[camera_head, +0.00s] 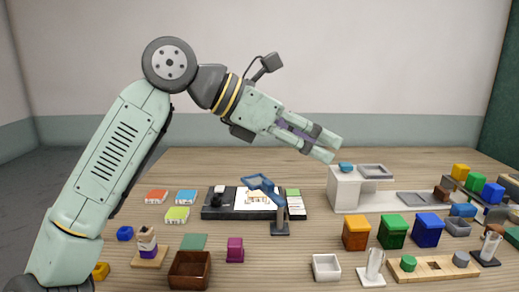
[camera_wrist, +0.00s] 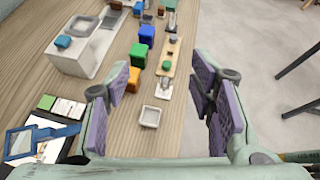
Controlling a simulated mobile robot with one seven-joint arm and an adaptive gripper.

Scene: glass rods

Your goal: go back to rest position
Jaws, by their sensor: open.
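My gripper (camera_head: 318,144) is raised well above the wooden table in the head view, reaching right and slightly down from my bent arm. Its fingers are spread and nothing is between them. In the wrist view my gripper (camera_wrist: 161,95) shows two purple-padded fingers standing wide apart. Below and between them, far down on the table, lies a small white square tray (camera_wrist: 151,116). The gripper touches nothing.
The table (camera_head: 320,235) holds a white raised block (camera_head: 345,190), orange (camera_head: 356,232), green (camera_head: 392,231) and blue bins (camera_head: 428,229), a brown box (camera_head: 190,269) and a blue stand (camera_head: 279,212). Clear glass pieces stand at the front right. Air around my gripper is free.

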